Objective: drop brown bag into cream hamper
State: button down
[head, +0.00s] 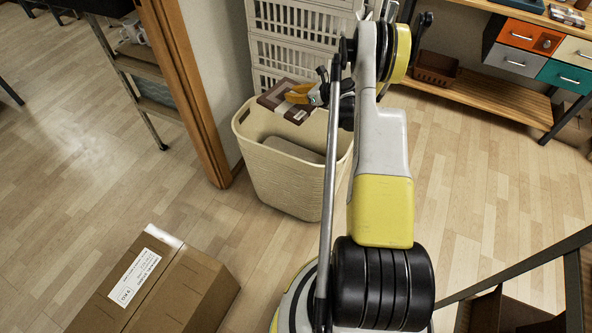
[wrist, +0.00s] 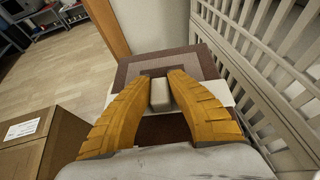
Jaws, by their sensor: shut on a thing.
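The brown bag (head: 284,100), a flat brown packet with a pale band, is held by my gripper (head: 302,94) above the cream hamper (head: 285,178). The bag also shows in the wrist view (wrist: 165,66), between and beyond my two yellow fingers (wrist: 157,92). The fingers are shut on it. In the head view the bag is over the hamper's open top, toward its back rim. Something grey-beige lies inside the hamper. The hamper is hard to make out in the wrist view.
A white slatted crate stack (head: 295,40) stands right behind the hamper. A wooden door frame (head: 186,90) is to its left. A cardboard box (head: 155,285) sits on the floor at front left. A wooden workbench with coloured drawers (head: 530,38) is at back right.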

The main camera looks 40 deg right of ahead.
jog(key=shift+s+d+f, duration=0.2)
jog(key=shift+f, duration=0.35)
jog(key=shift+f+b, duration=1.3)
jog(key=shift+f, duration=1.5)
jog(key=c, duration=1.3)
grip_release()
jog(key=v, duration=1.2)
